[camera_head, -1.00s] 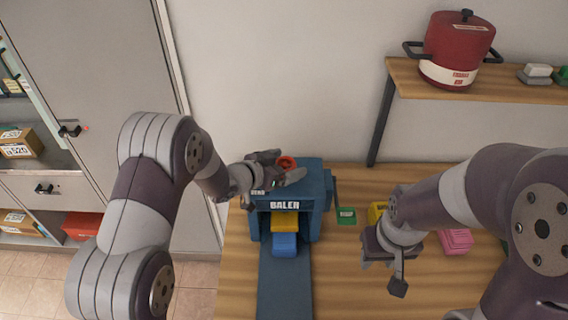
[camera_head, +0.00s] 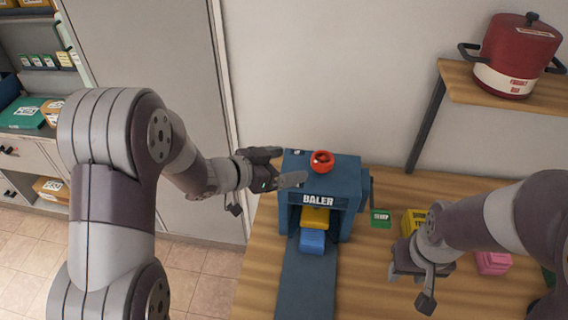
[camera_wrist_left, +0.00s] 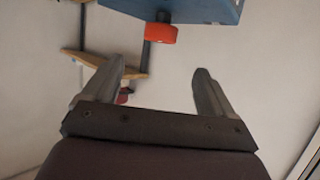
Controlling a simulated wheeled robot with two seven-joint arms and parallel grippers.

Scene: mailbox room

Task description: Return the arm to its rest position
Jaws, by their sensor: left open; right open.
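My left gripper (camera_head: 284,168) is open and empty, just left of the top of the blue baler (camera_head: 343,184) in the head view. In the left wrist view its two fingers (camera_wrist_left: 160,88) stand apart with nothing between them. The baler's red knob (camera_head: 322,161) sits on its top and also shows in the left wrist view (camera_wrist_left: 161,33), beyond the fingertips. My right gripper (camera_head: 410,275) is over the right part of the table, apart from the blocks; its fingers are only partly visible.
The wooden table (camera_head: 365,290) carries the baler, with a yellow block (camera_head: 315,219) and a blue block (camera_head: 312,241) at its mouth. A green block (camera_head: 380,218), a yellow block (camera_head: 412,221) and a pink block (camera_head: 493,262) lie right. A red pot (camera_head: 518,55) stands on a shelf (camera_head: 460,82).

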